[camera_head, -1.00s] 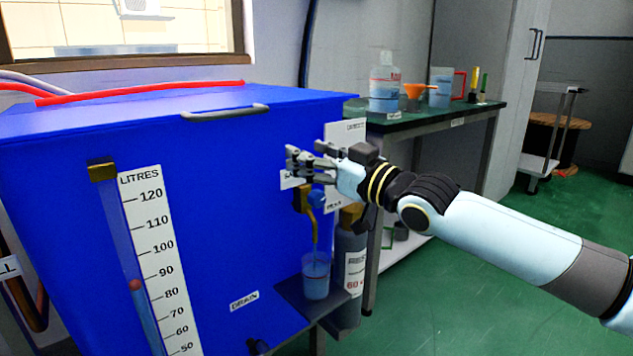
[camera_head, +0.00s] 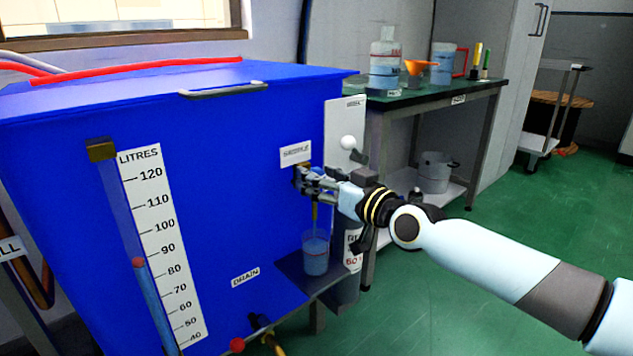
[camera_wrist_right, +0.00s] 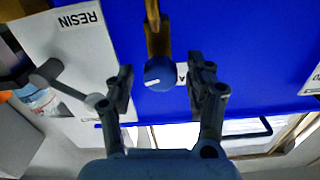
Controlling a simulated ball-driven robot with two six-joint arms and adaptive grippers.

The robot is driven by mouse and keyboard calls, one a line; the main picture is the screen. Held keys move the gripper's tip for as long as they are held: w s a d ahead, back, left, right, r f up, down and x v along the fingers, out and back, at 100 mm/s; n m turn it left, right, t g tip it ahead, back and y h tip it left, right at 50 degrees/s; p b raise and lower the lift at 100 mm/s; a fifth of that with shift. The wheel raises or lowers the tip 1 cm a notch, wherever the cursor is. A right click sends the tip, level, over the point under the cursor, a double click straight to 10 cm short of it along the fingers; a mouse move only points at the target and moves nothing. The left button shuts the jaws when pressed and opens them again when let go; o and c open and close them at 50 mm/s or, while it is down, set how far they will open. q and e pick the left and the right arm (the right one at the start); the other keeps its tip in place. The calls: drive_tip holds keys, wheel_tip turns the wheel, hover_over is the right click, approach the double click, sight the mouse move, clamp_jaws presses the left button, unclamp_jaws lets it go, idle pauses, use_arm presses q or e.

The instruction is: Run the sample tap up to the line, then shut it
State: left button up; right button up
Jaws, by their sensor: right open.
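The sample tap is on the blue tank's front, below the SAMPLE label (camera_head: 296,154). Its brass spout (camera_head: 315,216) points down over a clear beaker (camera_head: 315,256). The beaker holds bluish liquid and has a red line near its upper part; I cannot tell exactly how the level sits against the line. My right gripper (camera_head: 312,180) is at the tap and hides most of its knob. In the right wrist view, the blue knob (camera_wrist_right: 159,74) with a white mark sits between the two parted fingers, apparently with gaps on both sides. My left gripper is out of view.
The beaker stands on a small dark shelf (camera_head: 290,271) on the blue tank (camera_head: 225,190). A white ball-ended lever (camera_head: 347,142) and the resin cylinder are close right of the tap. A litre scale (camera_head: 165,235) is at left. A bench (camera_head: 440,97) with bottles stands behind.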

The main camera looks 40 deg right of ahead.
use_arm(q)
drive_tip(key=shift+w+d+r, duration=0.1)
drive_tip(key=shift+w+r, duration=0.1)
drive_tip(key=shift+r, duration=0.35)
use_arm(e)
drive_tip(key=shift+w, duration=0.55)
clamp_jaws()
drive_tip(key=shift+m, duration=1.5)
unclamp_jaws()
